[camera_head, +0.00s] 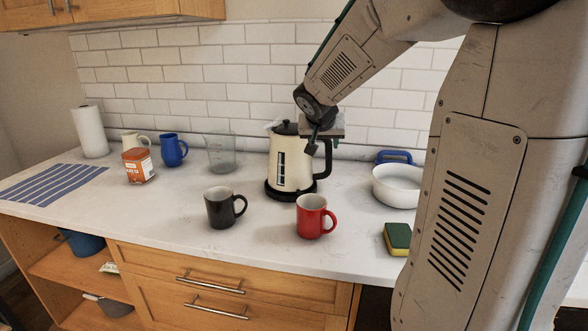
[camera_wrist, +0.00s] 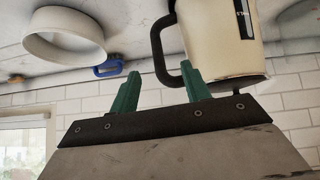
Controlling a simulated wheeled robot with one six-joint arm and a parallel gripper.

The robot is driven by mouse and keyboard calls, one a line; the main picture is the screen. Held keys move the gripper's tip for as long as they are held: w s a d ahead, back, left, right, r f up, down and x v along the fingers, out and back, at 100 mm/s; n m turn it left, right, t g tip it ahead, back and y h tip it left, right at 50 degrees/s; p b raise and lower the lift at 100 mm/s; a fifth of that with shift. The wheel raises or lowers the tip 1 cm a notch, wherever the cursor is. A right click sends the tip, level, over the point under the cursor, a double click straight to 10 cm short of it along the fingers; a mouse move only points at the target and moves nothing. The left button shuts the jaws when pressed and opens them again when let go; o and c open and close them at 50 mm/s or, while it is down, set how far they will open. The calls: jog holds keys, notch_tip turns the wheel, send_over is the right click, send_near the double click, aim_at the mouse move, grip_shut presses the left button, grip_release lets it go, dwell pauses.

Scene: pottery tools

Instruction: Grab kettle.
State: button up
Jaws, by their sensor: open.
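The cream kettle (camera_head: 284,158) with a black lid, black handle and dark base stands upright on the counter against the back wall. In the wrist view the kettle (camera_wrist: 218,45) appears inverted at the upper right, with its black handle (camera_wrist: 158,50) toward the fingers. My gripper (camera_head: 312,146) is at the kettle's right side, by the handle's upper part. Its two green fingers (camera_wrist: 160,72) are open and spread, with the handle showing between and beyond their tips. Whether they touch it, I cannot tell.
A black mug (camera_head: 219,208) and a red mug (camera_head: 311,217) stand in front of the kettle. A white bowl (camera_head: 396,187) and a sponge (camera_head: 397,238) are to its right. A glass measuring jug (camera_head: 221,153) is to its left.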

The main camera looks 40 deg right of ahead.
aim_at(328, 147)
jog(key=shift+m+t, duration=0.3)
jog(key=w+d, duration=0.1)
jog(key=w+d+f, duration=0.1)
jog(key=d, duration=0.1)
jog(key=w+d, duration=0.1)
jog(key=shift+w+d+f, duration=0.1)
jog(key=shift+d+f, duration=0.1)
jog(key=shift+f, duration=0.05)
jog(key=x, duration=0.7)
jog(key=shift+d+f, duration=0.15)
grip_shut()
dwell(0.5)
jog(key=shift+r, duration=0.2)
